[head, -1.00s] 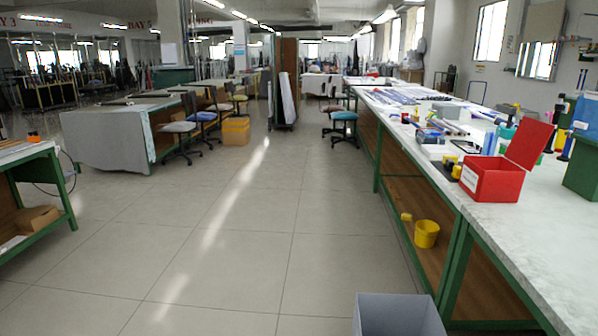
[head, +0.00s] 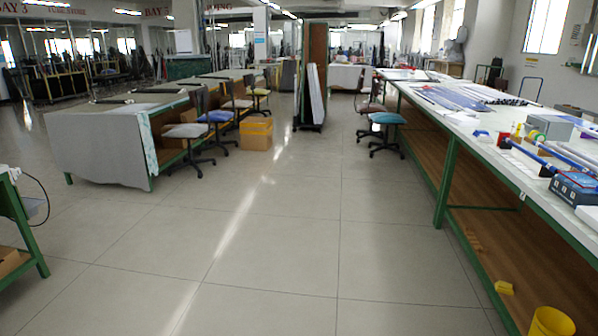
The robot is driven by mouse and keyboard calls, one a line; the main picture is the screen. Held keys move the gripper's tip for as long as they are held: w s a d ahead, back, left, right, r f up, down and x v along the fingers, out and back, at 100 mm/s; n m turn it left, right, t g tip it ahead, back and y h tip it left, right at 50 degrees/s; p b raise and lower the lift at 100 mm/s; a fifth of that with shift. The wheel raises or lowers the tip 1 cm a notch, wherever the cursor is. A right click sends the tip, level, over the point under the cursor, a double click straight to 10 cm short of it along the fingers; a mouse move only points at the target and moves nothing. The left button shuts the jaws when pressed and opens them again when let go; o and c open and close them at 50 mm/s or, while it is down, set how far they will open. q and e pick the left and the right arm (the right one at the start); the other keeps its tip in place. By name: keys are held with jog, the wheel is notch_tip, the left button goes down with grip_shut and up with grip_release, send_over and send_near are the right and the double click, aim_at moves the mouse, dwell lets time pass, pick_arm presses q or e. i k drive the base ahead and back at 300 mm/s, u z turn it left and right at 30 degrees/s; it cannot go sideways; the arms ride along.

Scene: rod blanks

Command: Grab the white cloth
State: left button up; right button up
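No thing in the head view is plainly a separate white cloth. A pale grey sheet (head: 98,152) hangs over the near end of the long table at the left. A whitish cover (head: 347,79) hangs on a table at the far end of the aisle, too small to make out well. Neither of my grippers is in view.
A long green-framed bench (head: 447,170) with rods and small items runs along the right. A yellow bucket (head: 552,322) is on its lower shelf. Chairs (head: 387,120) and a yellow box (head: 256,134) edge the aisle. The tiled floor (head: 270,240) ahead is clear.

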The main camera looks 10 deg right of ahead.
aim_at(483, 138)
jog(key=i, duration=1.55)
jog(key=z, duration=2.3)
jog(key=i, duration=1.3)
jog(key=u, duration=0.7)
